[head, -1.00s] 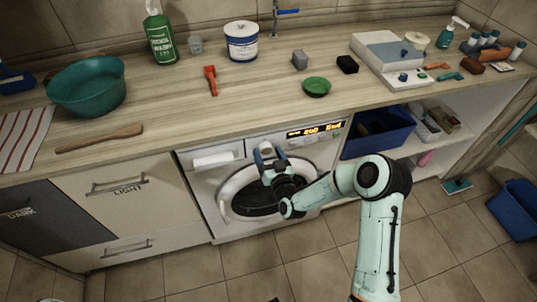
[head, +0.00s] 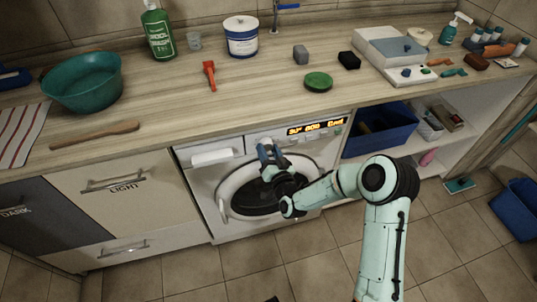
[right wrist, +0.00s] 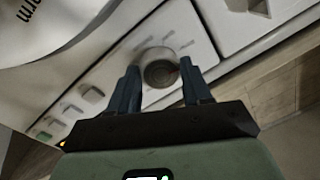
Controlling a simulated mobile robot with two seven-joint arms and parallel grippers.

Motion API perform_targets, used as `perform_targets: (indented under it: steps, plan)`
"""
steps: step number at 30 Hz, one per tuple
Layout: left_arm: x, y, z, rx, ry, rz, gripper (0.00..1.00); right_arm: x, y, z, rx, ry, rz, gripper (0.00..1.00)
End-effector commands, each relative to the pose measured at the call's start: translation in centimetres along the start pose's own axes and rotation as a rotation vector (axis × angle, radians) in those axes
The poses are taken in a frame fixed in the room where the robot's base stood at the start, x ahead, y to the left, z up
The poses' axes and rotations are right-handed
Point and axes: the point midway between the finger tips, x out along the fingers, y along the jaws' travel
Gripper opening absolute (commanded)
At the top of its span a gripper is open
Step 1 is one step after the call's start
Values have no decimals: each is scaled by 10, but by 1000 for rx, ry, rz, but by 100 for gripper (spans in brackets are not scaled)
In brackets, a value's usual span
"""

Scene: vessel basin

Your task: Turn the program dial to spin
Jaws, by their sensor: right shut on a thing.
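The washing machine (head: 205,188) stands under the counter with its round door shut. Its lit display (head: 317,127) shows amber characters, with "600" and "End" roughly legible. My right gripper (head: 268,147) is at the control panel left of the display. In the right wrist view, its two fingers (right wrist: 159,67) are closed on the sides of the round grey program dial (right wrist: 160,74). A small red mark shows on the dial's right side. The labels around the dial are too blurred to read. My left gripper is not in view.
A detergent drawer (head: 212,157) is left of the dial. Several panel buttons (right wrist: 92,95) lie along the panel. The counter above holds a teal basin (head: 85,88), a red brush-like tool (head: 209,75) and a green dish (head: 318,81). A blue bin (head: 384,133) sits on the right shelf.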

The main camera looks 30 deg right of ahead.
Motion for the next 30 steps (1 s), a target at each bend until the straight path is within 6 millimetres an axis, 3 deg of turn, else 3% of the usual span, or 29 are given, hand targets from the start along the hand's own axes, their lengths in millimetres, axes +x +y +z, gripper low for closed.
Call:
perform_targets:
  steps: [15, 30]
  plan:
    - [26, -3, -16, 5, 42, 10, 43, 0, 0, 2, 402, 26, -7, 18]
    - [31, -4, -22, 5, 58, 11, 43, 0, -1, 2, 540, 34, -7, 18]
